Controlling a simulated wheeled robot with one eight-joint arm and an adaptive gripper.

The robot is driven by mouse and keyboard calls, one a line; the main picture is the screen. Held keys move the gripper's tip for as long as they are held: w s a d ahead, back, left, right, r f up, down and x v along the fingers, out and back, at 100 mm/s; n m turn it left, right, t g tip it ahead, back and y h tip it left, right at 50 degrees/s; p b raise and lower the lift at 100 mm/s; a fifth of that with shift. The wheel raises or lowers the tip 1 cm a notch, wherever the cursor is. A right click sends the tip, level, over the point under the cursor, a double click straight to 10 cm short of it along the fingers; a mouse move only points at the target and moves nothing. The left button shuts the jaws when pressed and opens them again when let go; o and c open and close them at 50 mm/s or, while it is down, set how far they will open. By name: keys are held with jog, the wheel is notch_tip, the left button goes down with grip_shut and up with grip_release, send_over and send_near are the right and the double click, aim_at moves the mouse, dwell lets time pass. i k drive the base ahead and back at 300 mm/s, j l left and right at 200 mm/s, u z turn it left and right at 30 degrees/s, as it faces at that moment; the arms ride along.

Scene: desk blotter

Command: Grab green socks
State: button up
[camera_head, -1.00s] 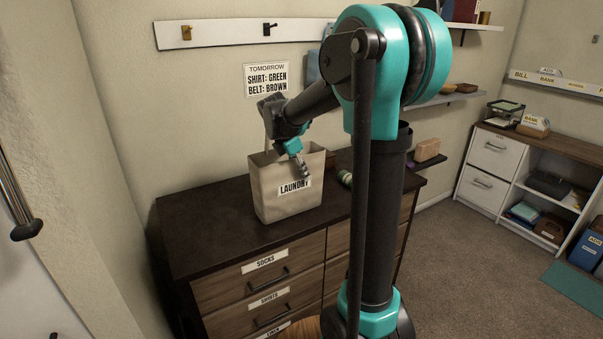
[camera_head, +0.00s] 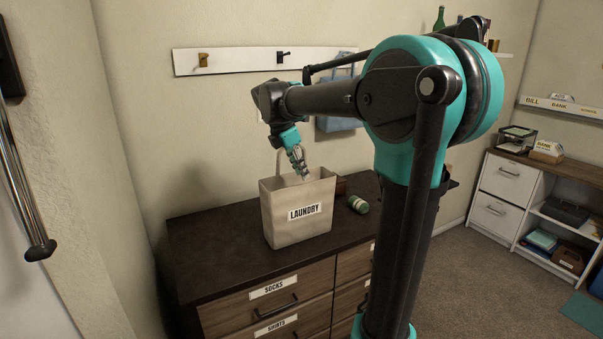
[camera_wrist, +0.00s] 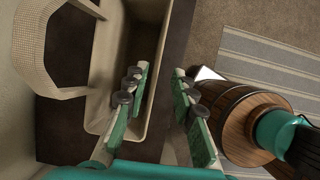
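A small rolled green item with a pale band (camera_head: 358,204), which looks like the green socks, lies on the dark dresser top just right of the laundry bag. The beige bag marked LAUNDRY (camera_head: 290,232) stands upright on the dresser and also shows in the wrist view (camera_wrist: 99,100). My gripper (camera_head: 302,172) points down over the bag's opening, left of the green roll. In the wrist view my gripper (camera_wrist: 161,72) has its fingers apart with nothing between them. The green roll is not visible there, and the bag's inside is mostly dark.
The dresser top (camera_head: 215,245) is clear left of the bag. A brown item (camera_head: 341,185) sits behind the bag. The drawer label SOCKS (camera_head: 274,287) is on the dresser front. A hook rail (camera_head: 240,60) and a blue hanging bag (camera_head: 338,123) are on the wall.

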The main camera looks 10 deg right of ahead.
aim_at(359, 205)
jog(key=z, duration=0.6)
jog(key=i+l, duration=0.9)
jog(key=l, duration=0.15)
jog(key=u, duration=0.05)
